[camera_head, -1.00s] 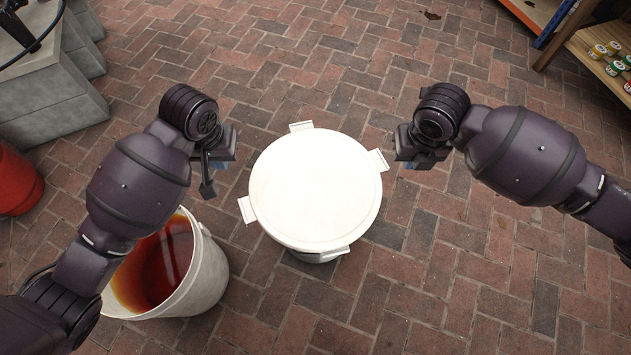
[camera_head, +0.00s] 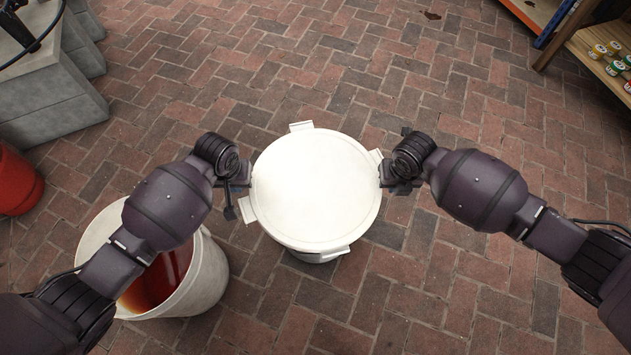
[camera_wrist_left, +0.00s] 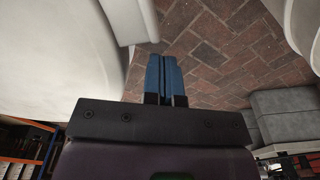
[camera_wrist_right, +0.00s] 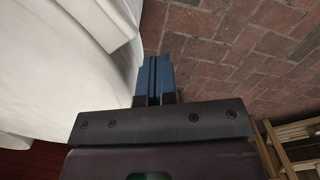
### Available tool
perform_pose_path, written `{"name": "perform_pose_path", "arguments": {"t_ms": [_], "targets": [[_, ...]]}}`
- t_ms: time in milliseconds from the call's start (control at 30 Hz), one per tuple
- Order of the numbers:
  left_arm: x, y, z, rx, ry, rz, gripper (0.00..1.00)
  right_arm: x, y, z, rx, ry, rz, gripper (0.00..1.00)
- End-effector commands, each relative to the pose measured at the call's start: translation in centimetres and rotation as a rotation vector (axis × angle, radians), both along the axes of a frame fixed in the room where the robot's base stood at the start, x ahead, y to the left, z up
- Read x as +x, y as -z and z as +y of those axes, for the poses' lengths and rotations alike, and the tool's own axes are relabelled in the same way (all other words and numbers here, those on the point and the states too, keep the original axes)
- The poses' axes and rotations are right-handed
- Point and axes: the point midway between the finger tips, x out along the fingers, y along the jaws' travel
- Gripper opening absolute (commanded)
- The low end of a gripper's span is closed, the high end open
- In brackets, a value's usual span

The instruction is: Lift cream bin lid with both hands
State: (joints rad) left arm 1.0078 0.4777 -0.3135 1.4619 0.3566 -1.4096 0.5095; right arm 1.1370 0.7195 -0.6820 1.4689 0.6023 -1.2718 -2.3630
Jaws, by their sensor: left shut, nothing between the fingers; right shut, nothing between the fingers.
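The cream bin lid (camera_head: 316,188) is a round white disc with several tabs around its rim. It sits on the bin (camera_head: 318,256), whose side shows only a little below it. My left gripper (camera_head: 246,184) is at the lid's left edge, just above a tab. Its blue fingers (camera_wrist_left: 166,76) are shut and empty beside the bin in the left wrist view. My right gripper (camera_head: 384,182) is at the lid's right edge, by another tab. Its fingers (camera_wrist_right: 154,76) are shut and empty beside the bin in the right wrist view. Exact contact cannot be told.
An open white bucket (camera_head: 207,275) of reddish-brown liquid stands at the lower left, under my left arm. A red container (camera_head: 18,182) and grey blocks (camera_head: 50,110) are at the left. A wooden shelf (camera_head: 590,60) with cans is at the upper right.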

Motion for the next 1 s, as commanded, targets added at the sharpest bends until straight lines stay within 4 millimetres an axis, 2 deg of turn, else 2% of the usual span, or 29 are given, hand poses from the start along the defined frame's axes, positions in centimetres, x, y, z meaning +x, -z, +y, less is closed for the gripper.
{"name": "perform_pose_path", "arguments": {"t_ms": [200,567,1000], "targets": [[0.0,0.0,-1.4,0.0,0.002,0.0,0.0,0.0,-0.1,1.4,0.001,0.0,0.0,0.0],[0.0,0.0,-1.6,0.0,0.001,0.0,0.0,0.0,-0.1,1.5,0.0,0.001,0.0,0.0],[0.0,0.0,-2.6,-0.005,0.001,0.0,0.0,0.0,-0.1,2.6,0.006,-0.001,0.0,0.0]]}}
